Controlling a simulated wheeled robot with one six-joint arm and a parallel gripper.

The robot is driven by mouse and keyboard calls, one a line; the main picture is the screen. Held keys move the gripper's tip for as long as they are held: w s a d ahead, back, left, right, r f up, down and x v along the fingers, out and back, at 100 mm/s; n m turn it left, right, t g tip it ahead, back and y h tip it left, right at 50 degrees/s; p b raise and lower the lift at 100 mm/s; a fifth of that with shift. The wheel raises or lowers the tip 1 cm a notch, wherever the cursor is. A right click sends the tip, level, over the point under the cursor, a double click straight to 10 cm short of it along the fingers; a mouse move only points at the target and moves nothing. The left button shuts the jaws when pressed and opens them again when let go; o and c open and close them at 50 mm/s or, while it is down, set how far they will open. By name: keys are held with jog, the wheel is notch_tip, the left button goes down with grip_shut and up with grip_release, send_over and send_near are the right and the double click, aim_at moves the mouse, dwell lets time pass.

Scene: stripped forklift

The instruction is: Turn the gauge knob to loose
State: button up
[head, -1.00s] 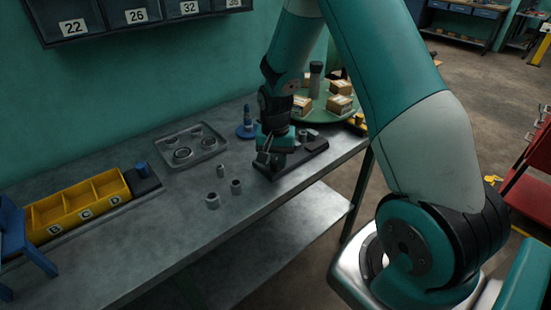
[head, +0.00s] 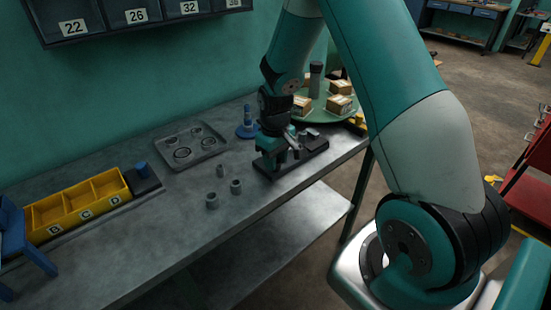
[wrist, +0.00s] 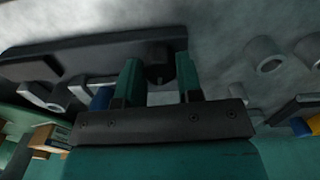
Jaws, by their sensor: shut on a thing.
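The gauge is a long dark block (head: 304,158) lying on the grey bench, near its right end. It also crosses the upper left of the wrist view (wrist: 75,52). Its knob is a dark round piece (wrist: 158,64) at one end of the block, between the two green fingers. My gripper (head: 282,155) points down over the near-left end of the gauge and is shut on the knob; it shows in the wrist view too (wrist: 158,80). The knob is mostly hidden by the fingers in the head view. I cannot read any marking for its setting.
Several small grey sleeves (head: 236,187) stand left of the gauge. A yellow bin (head: 50,213) is at far left. Bare bench lies in front.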

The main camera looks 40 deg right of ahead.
jog(key=shift+w+n, duration=0.1)
jog(key=shift+n, duration=0.5)
jog(key=shift+r, duration=0.1)
jog(key=o, duration=0.9)
notch_tip(320, 180, up, 17)
jog(key=shift+a+r+b, duration=0.1)
jog(key=shift+r+b, duration=0.05)
jog(key=shift+b, duration=0.7)
